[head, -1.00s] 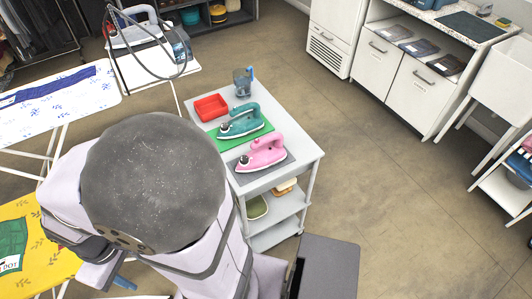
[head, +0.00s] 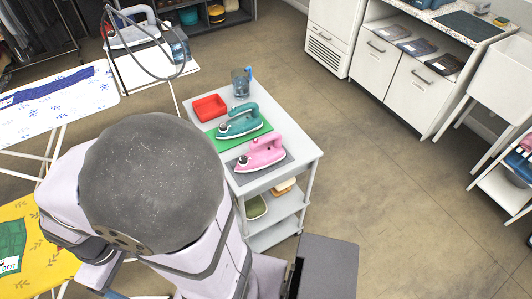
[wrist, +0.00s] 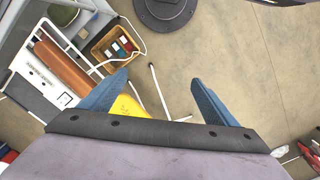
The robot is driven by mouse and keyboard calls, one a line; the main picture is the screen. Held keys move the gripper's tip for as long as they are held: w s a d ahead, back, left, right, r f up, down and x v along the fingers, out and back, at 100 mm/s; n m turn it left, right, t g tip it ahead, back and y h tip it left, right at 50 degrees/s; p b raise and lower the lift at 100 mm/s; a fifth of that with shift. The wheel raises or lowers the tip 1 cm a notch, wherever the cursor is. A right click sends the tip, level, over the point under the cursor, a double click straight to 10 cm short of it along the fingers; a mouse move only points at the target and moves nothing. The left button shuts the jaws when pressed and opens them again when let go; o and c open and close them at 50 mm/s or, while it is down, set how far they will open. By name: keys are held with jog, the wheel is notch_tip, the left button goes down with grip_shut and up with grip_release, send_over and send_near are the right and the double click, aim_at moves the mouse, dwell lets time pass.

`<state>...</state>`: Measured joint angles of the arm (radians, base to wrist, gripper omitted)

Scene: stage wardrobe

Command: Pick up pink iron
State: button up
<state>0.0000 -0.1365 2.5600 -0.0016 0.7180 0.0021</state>
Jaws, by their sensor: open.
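The pink iron (head: 262,153) sits on a dark grey mat (head: 250,166) at the near end of a grey trolley (head: 302,158) in the head view. A teal iron (head: 240,121) stands just behind it on a green mat (head: 223,143). The pink iron is not in the wrist view. In the head view my arm hides most of the gripper, which is low at left, apart from the trolley top.
A yellow-covered ironing board (head: 38,245) is at lower left and a white patterned board (head: 60,98) at upper left. The floor right of the trolley is clear.

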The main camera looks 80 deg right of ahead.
jog(key=shift+d, duration=0.1)
jog(key=w+d+f+n+h, duration=0.1)
jog(key=d+n, duration=0.1)
jog(key=d, duration=1.1)
jog(key=w+d+n+h, duration=0.2)
jog(key=d, duration=1.1)
jog(key=n+g+h, duration=0.2)
jog(key=n, duration=0.3)
send_near(275, 146)
jog(key=shift+s+d+f, duration=0.25)
jog(key=shift+f, duration=0.25)
jog(key=shift+x, duration=3.7)
jog(key=shift+w+a, duration=0.1)
jog(key=shift+w, duration=0.05)
jog(key=c, duration=1.2)
